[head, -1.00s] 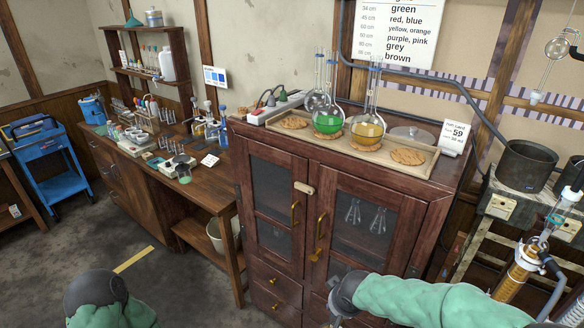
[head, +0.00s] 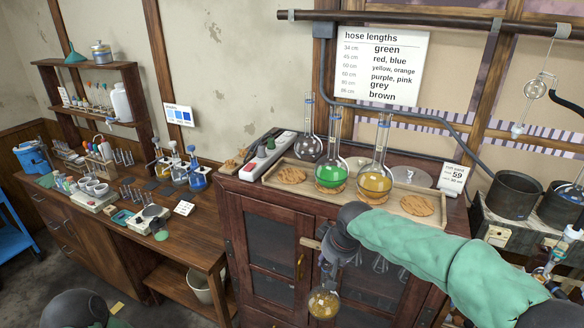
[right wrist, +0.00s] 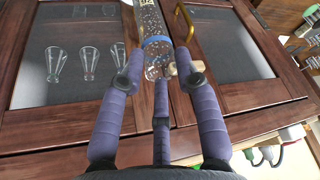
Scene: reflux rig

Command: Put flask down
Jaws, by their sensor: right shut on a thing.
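My right gripper (head: 330,252) is shut on the neck of a round flask (head: 323,303) with amber, speckled contents. The flask hangs bulb down in front of the cabinet doors, below the cabinet top. In the right wrist view, the fingers (right wrist: 155,80) surround its clear neck (right wrist: 157,58) with a blue band. On the cabinet top, a tray (head: 262,183) holds a green flask (head: 330,177), a yellow flask (head: 375,183) and a clear flask (head: 308,148). Cork rings at the left (head: 289,175) and right (head: 417,206) are bare. My left gripper is out of view.
The wooden cabinet (head: 250,225) has brass handles. A power strip (head: 268,155) lies left of the tray, and a card (head: 452,177) stands at its right. Dark pots (head: 513,196) stand farther right. A crowded workbench (head: 150,250) is at the left.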

